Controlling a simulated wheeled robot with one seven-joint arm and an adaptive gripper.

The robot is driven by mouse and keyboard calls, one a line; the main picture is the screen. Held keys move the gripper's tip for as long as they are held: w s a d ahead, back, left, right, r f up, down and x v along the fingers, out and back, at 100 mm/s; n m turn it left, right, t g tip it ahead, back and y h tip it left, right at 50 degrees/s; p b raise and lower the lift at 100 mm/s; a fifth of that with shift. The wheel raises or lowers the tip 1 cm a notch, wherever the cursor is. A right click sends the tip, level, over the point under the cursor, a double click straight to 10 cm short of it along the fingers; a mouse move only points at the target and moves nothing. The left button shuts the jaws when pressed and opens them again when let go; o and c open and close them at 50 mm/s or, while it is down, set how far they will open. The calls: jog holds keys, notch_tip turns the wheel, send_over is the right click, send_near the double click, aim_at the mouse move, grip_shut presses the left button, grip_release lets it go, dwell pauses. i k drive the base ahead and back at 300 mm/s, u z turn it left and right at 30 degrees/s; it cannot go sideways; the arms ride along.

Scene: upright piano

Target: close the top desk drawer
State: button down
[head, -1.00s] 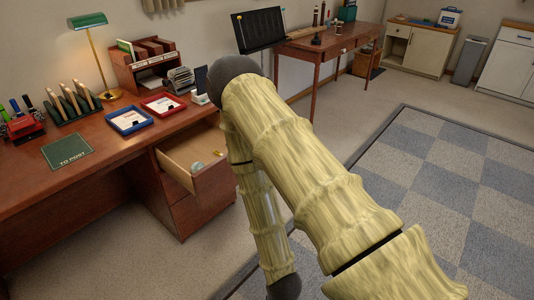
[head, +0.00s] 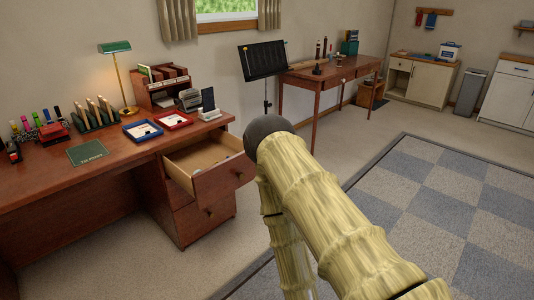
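The desk (head: 122,163) stands at the left, a reddish-brown wooden one. Its top drawer (head: 222,179) is pulled out toward the room, so its pale inside shows. The drawer front has a dark round knob, and a closed lower drawer (head: 205,213) sits below it. My bamboo-patterned arm rises from the lower right, with its dark joint close to the right of the open drawer in the picture. I cannot tell whether the arm touches the drawer. My gripper is out of the picture.
A blue tray (head: 142,131), a red tray (head: 174,120), a lamp (head: 116,48) and a wooden organizer (head: 163,85) stand on the desk. A music stand (head: 262,61) and a second table (head: 330,72) are behind. Bare floor and a checkered rug (head: 430,205) lie to the right.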

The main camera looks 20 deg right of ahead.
aim_at(179, 160)
jog(key=z, duration=0.4)
jog(key=i, duration=1.05)
jog(key=z, duration=0.05)
